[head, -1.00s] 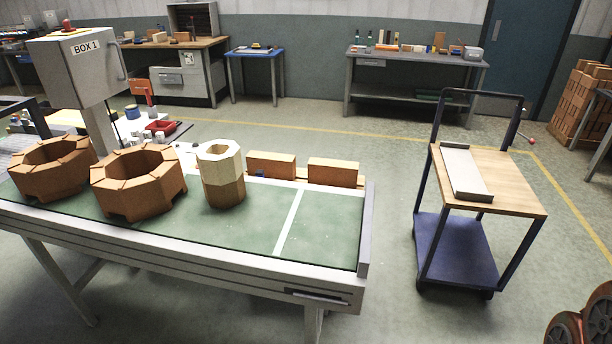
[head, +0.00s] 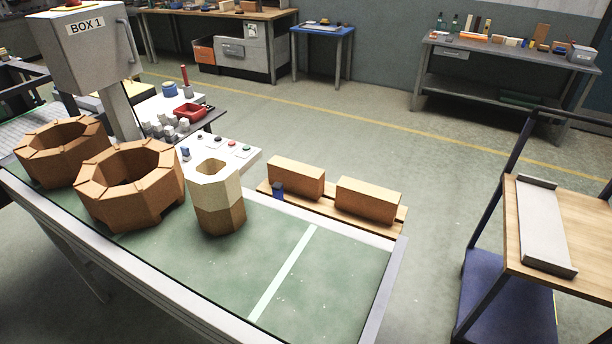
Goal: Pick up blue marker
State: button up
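A small dark blue object (head: 277,189) shows beside the left brick, just behind the green-topped table. It is too small to tell for sure whether it is the blue marker. Another tiny blue piece (head: 185,153) sits on the white panel with buttons behind the table. My gripper is not in view.
The green-topped table (head: 255,262) bears two octagonal brick rings (head: 130,205) and a two-tone hollow block (head: 222,218). Two bricks (head: 367,200) lie on a wooden plank behind it. A cart (head: 590,240) with a grey tray stands at right. Floor between is clear.

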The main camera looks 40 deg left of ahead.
aim_at(277, 189)
jog(key=i, duration=1.75)
jog(key=u, duration=3.5)
jog(key=i, duration=0.5)
jog(key=z, duration=0.05)
